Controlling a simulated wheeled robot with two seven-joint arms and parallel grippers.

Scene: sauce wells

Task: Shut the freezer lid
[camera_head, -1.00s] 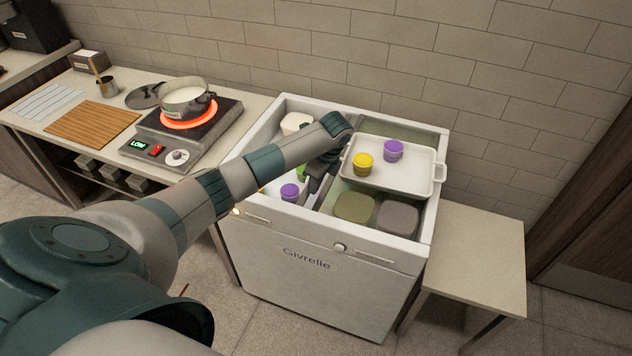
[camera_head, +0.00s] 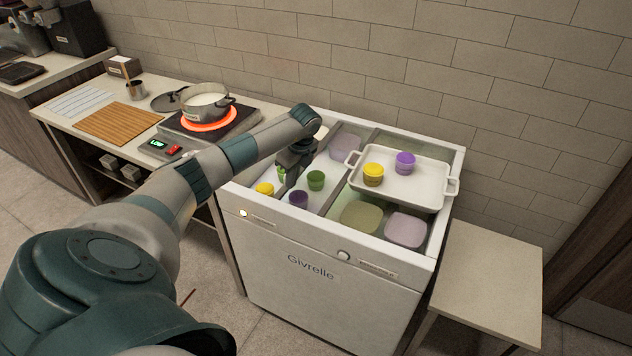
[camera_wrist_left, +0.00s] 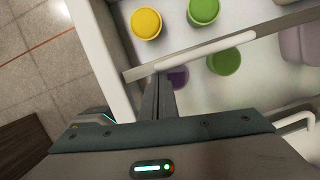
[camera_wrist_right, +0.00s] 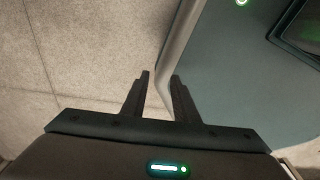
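The white freezer (camera_head: 325,282) stands in the middle of the head view. Its clear lid is hard to make out; a grey bar with a pale strip, seemingly the lid's edge (camera_wrist_left: 200,52), crosses the left wrist view. Yellow and green tubs lie beyond this bar, a green and a purple tub on the near side. My left gripper (camera_head: 287,186) points down over the left compartment. In the left wrist view its fingers (camera_wrist_left: 160,82) are together, against or very near the bar. My right gripper (camera_wrist_right: 160,80) is open and empty, outside the head view.
A white tray (camera_head: 437,198) with a yellow tub (camera_head: 373,175) and a purple tub (camera_head: 405,163) rests over the freezer's right half. A pot (camera_head: 207,103) sits on a glowing hot plate at left. A bare side table (camera_head: 485,275) stands at right.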

